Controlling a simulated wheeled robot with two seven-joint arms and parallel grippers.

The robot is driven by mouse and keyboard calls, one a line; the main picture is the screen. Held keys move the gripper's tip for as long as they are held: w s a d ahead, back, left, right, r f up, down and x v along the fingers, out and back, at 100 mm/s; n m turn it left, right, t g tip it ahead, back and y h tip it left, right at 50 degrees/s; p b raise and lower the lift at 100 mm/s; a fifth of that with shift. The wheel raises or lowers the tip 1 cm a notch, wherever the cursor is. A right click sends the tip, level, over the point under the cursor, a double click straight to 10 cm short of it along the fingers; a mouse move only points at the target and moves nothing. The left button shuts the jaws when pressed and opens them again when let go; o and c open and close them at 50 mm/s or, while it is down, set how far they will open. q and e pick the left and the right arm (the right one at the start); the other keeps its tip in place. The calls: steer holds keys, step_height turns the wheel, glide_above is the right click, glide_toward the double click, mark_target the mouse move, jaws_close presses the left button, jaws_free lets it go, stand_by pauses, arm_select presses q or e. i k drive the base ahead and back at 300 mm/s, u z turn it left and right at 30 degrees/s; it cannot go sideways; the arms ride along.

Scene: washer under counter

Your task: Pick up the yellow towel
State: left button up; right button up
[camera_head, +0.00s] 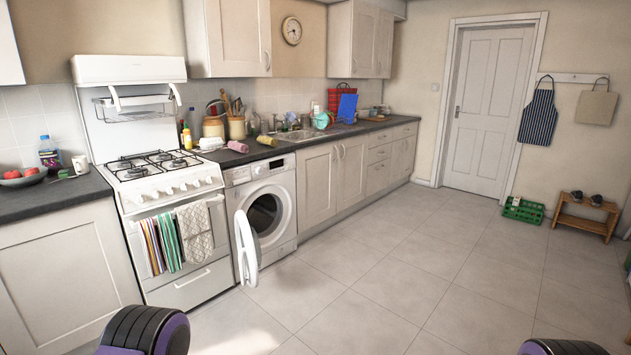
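A yellow rolled towel (267,140) lies on the dark counter (290,147) above the washing machine, near the counter's front. A pink rolled towel (238,146) lies just left of it, close to the front edge. Neither of my grippers is in view. Only black and purple parts of my own body show at the bottom edge, far from the towels.
The washing machine (265,209) stands under the counter, its round door (246,248) swung open into the room. A stove (162,190) with hanging cloths is to its left. Jars and bottles stand behind the towels. The tiled floor (400,270) is clear in front.

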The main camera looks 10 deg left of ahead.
mark_target(264, 139)
steer(key=z, duration=0.35)
steer(key=i, duration=4.6)
steer(key=u, duration=1.1)
steer(key=i, duration=1.35)
steer(key=u, duration=0.6)
